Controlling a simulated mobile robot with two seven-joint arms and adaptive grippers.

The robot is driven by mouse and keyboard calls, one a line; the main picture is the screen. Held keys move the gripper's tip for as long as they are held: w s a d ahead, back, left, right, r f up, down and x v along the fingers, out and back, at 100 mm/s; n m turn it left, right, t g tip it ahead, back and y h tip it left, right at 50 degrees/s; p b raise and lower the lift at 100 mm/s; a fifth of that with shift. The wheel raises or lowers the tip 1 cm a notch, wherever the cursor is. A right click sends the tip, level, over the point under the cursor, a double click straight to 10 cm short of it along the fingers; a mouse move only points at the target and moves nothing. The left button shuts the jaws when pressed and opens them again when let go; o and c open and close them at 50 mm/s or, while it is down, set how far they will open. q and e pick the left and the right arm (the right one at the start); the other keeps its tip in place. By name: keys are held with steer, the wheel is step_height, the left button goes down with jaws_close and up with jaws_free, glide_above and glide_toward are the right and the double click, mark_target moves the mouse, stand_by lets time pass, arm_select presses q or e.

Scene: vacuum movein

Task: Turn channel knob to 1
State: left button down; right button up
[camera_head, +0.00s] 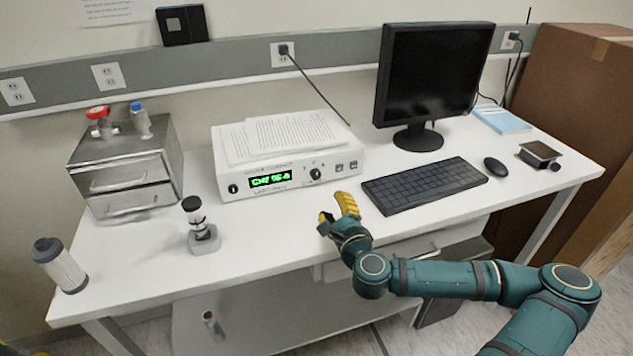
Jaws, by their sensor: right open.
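The channel knob (315,174) is a small dark dial on the front of a white control box (225,165). Small marks sit around it, but its setting is too small to read. A green lit display (270,180) is to the knob's left. My right gripper (336,206), with yellow fingers, is open in front of the box, below and slightly right of the knob. It is apart from the knob.
Papers (285,135) lie on the box. A keyboard (425,185) is close right of my right gripper, with a monitor (432,80) behind. A small stand with a vial (200,225), a metal drawer unit (125,165) and a filter cylinder (60,265) stand left.

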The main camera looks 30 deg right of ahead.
mark_target(317, 176)
steer(key=b, duration=0.1)
steer(key=w+b, duration=0.1)
steer(key=b, duration=0.1)
steer(key=shift+w+d+f, duration=0.1)
steer(key=shift+w+f, duration=0.1)
steer(key=shift+w, duration=0.05)
steer(key=x, duration=0.5)
steer(key=b+x, duration=0.1)
steer(key=x, duration=0.5)
steer(key=shift+r, duration=0.25)
jaws_close()
